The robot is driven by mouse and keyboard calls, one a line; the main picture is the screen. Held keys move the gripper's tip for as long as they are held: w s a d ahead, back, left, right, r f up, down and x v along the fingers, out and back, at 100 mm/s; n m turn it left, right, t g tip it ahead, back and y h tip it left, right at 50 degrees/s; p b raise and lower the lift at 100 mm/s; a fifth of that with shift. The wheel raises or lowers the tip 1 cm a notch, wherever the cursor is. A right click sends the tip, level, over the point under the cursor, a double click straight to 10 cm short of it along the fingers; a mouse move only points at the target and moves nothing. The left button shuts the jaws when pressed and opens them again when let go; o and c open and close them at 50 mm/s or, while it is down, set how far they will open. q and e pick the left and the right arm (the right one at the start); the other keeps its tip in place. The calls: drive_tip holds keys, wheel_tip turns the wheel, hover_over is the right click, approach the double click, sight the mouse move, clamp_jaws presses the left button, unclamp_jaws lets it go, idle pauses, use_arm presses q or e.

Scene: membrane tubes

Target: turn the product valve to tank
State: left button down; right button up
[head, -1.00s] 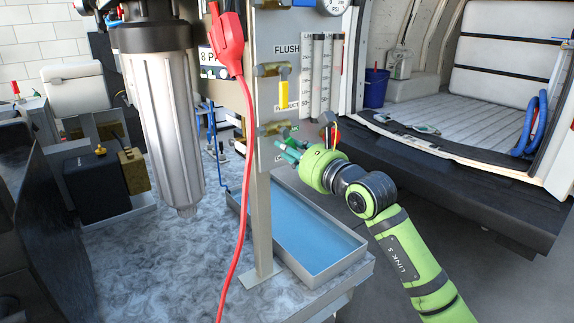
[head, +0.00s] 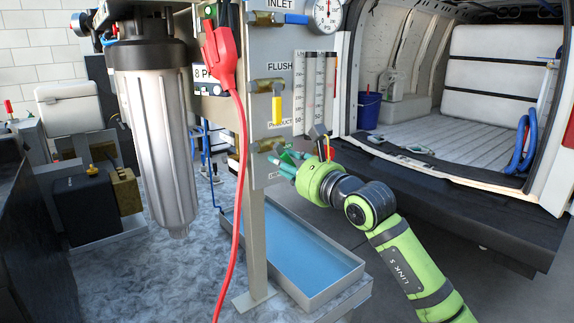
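The product valve (head: 266,145) is a brass valve on the grey panel (head: 262,105), under a label reading PRODUCT. Its green handle (head: 286,153) is small and partly hidden by my fingers. My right gripper (head: 289,164), with teal fingers on a green body, comes in from the right and is right at this handle. I cannot tell whether the fingers touch the handle or close on it. A label below the valve is mostly covered. My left gripper is not in view.
The flush valve (head: 266,85) with a yellow handle sits above, and the inlet valve (head: 268,18) with a blue handle higher still. A red cable (head: 240,180) hangs in front. A tray of blue liquid (head: 315,285) lies below.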

drive_tip(key=v, duration=1.2)
